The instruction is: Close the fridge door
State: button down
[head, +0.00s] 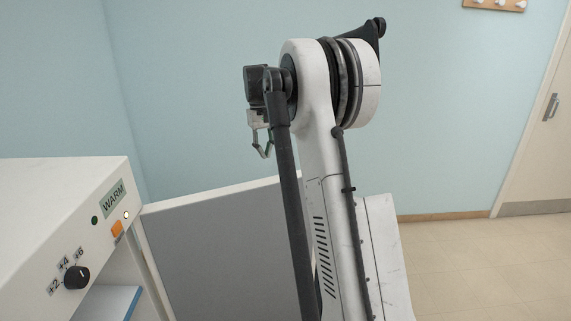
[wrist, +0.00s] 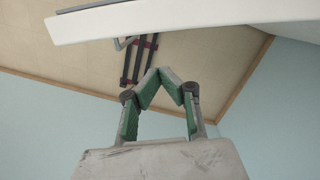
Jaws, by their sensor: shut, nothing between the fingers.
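The fridge (head: 60,190) stands at the left in the head view, with a "WARM" label, a black dial and an orange switch on its front. Its door (head: 220,245) stands open, swung out to the right, showing a grey inner panel with a white edge. My gripper (head: 264,156) hangs above the door's top edge in the picture; its depth relative to the door is unclear. In the wrist view my gripper (wrist: 158,72) has its green-padded fingertips together and empty. A white-edged panel (wrist: 190,20), probably the door, crosses the top there, apart from the fingers.
A blue shelf or tray (head: 108,303) shows inside the fridge. A room door (head: 540,150) and open floor (head: 480,260) lie to the right. A dark barred object (wrist: 138,60) shows against the beige floor in the wrist view.

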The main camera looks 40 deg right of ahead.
aim_at(289, 176)
jog(key=w+d+g+p, duration=0.1)
jog(key=d+p, duration=0.3)
jog(key=d, duration=0.3)
jog(key=shift+m+y, duration=0.3)
jog(key=shift+y, duration=0.1)
jog(key=s+f+p, duration=0.1)
jog(key=s+f, duration=0.1)
jog(key=f, duration=0.1)
jog(key=s+f+p, duration=0.1)
jog(key=s+f, duration=0.1)
jog(key=f, duration=0.2)
jog(key=s+f+p, duration=0.1)
jog(key=s+f, duration=0.1)
jog(key=f, duration=0.1)
jog(key=shift+a+f, duration=0.15)
jog(key=shift+a, duration=0.1)
